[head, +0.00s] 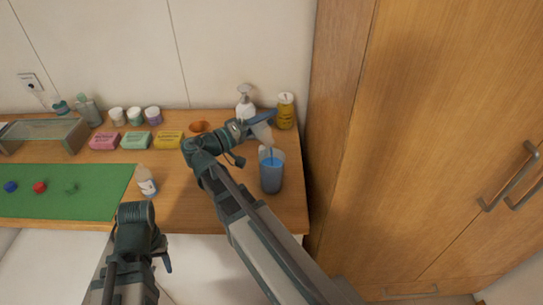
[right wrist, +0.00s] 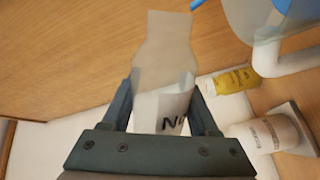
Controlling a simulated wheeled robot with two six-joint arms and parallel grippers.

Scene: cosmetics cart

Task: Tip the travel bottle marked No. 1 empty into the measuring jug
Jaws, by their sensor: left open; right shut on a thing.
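Part of the jug (right wrist: 262,15) also shows in the right wrist view. My left gripper (head: 155,256) is open, low at the table's front edge.
Another small labelled bottle (head: 147,183) stands beside the green mat (head: 100,200), which carries blue, red and green caps. A pump bottle (head: 245,105) and yellow bottle (head: 286,111) stand behind the jug. Soap boxes (head: 136,140) line the back. A wooden cabinet (head: 430,130) borders the right.

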